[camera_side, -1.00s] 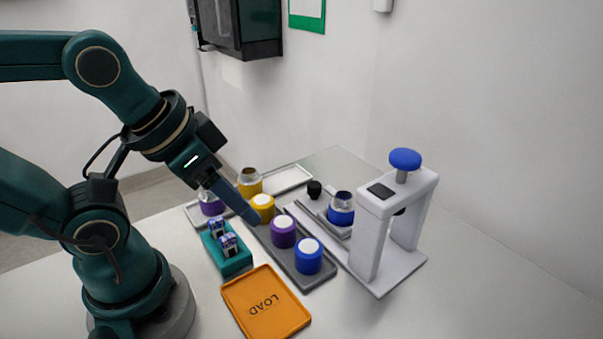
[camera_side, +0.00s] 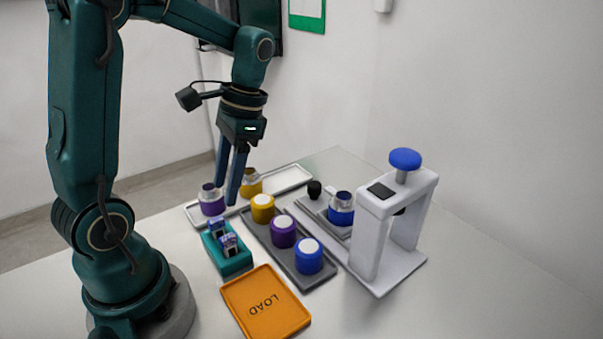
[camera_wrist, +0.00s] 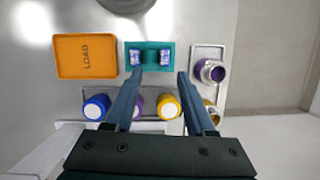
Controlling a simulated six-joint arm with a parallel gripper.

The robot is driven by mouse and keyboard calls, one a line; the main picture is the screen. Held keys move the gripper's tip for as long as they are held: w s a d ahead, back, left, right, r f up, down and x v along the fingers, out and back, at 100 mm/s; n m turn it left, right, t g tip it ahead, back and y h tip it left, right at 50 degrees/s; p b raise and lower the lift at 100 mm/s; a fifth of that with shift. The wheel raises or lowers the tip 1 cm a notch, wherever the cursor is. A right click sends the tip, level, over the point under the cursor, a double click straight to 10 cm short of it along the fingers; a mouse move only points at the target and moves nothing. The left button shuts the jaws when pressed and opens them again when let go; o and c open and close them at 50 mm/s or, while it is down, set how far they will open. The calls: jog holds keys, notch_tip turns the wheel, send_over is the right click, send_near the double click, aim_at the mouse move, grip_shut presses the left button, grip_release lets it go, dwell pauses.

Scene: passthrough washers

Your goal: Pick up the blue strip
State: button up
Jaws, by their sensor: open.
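Two small blue-and-white strips, one at the back (camera_side: 217,227) and one at the front (camera_side: 229,243), stand in a teal holder (camera_side: 234,267). Which one is the blue strip I cannot tell. In the wrist view the strips (camera_wrist: 135,57) (camera_wrist: 165,57) stand in the two ends of the holder (camera_wrist: 150,45). My gripper (camera_side: 227,203) points down, open and empty, above and behind the holder. Its fingertips (camera_wrist: 159,75) show just below the holder in the wrist view, apart from the strips.
An orange LOAD tray (camera_side: 266,302) lies in front of the holder. A grey rack (camera_side: 305,283) with yellow, purple and blue capped jars is to the right. A white press (camera_side: 398,235) with a blue knob stands beyond it. A pale tray (camera_side: 290,180) holds purple and yellow jars behind.

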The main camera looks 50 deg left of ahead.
aim_at(214, 220)
jog(key=shift+s+a+f+n+g+h, duration=0.15)
jog(key=shift+a+f+g, duration=0.15)
jog(key=shift+f, duration=0.3)
jog(key=shift+s+a+f+n+g+h, duration=0.2)
jog(key=shift+a+f, duration=0.15)
jog(key=shift+f, duration=0.25)
jog(key=shift+x, duration=2.4)
grip_shut()
